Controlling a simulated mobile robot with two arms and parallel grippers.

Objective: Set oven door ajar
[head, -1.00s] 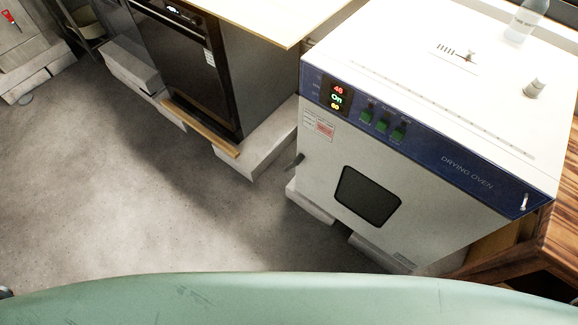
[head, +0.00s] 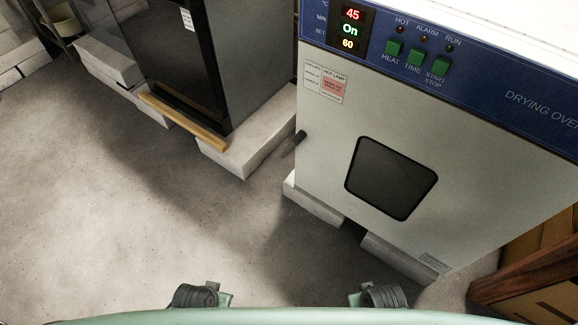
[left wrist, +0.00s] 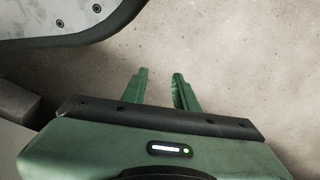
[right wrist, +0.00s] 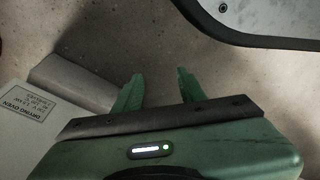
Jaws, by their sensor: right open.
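The white drying oven (head: 450,120) stands at the right in the head view, with its front toward me. Its door (head: 322,165) has a dark window (head: 391,178) and looks shut, flush with the body. A dark handle (head: 294,143) sticks out at the door's left edge. My left gripper (left wrist: 160,72) is open and empty above the floor. My right gripper (right wrist: 156,75) is open and empty, with the oven's labelled lower corner (right wrist: 28,105) beside it at left. Both arms show only at the bottom edge of the head view, apart from the handle.
A black-fronted appliance (head: 180,60) stands left of the oven, with a wooden strip (head: 185,122) and a pale block (head: 245,145) at its base. Blocks (head: 395,258) lie under the oven. Wooden furniture (head: 530,265) is at right. The floor (head: 130,220) at left is clear.

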